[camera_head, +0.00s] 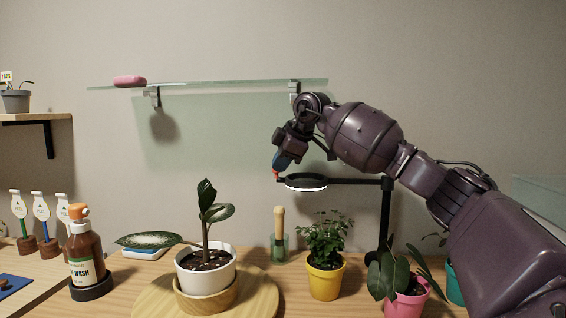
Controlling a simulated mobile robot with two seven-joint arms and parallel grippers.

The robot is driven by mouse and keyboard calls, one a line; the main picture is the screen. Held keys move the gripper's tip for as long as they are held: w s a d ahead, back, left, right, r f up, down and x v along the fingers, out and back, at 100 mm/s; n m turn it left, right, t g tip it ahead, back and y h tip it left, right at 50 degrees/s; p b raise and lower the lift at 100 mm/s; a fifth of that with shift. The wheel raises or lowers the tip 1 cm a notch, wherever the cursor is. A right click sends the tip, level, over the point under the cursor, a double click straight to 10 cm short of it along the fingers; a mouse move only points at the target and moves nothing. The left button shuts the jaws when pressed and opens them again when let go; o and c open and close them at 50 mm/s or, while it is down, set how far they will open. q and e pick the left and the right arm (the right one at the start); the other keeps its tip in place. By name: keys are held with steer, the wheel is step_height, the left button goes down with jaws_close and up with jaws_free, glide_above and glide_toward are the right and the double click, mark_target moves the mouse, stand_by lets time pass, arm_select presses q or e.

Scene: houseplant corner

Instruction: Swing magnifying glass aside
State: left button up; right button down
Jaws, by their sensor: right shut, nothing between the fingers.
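The magnifying glass (306,181) is a round black-rimmed head with a bright lower edge. It sits at the left end of a thin horizontal black arm, which runs right to a black upright post (386,215) behind the plants. The head hangs above and behind the yellow pot. My right gripper (276,175) points down at the left end of the head, close to its rim; I cannot tell whether it touches. The gripper is shut with nothing in it. My right arm comes in from the right and passes in front of the post's top. My left gripper is not in view.
A white pot (206,277) with a leafy plant stands on a round wooden board (150,303). A yellow pot (325,281), a pink pot (405,303), a glass with a wooden-handled tool (279,245) and a brown bottle (84,258) stand around. A glass shelf (220,83) is above.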

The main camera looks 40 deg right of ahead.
steer(key=s, duration=0.1)
steer(key=s+p, duration=0.1)
steer(key=s+r, duration=0.1)
steer(key=shift+s+d+r, duration=0.1)
steer(key=shift+s+d, duration=0.15)
steer(key=shift+d, duration=0.1)
steer(key=s+p, duration=0.1)
steer(key=s, duration=0.2)
arm_select(q)
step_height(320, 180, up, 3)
steer(key=p, duration=0.2)
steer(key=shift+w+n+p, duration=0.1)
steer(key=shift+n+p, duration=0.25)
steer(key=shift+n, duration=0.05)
arm_select(e)
glide_toward(292, 182)
steer(key=s+f, duration=0.1)
steer(key=s+d+f, duration=0.1)
steer(key=s, duration=0.1)
steer(key=shift+s+f, duration=0.2)
steer(key=shift+f, duration=0.15)
steer(key=shift+f, duration=0.1)
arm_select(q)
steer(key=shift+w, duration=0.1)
arm_select(e)
steer(key=shift+a, duration=0.1)
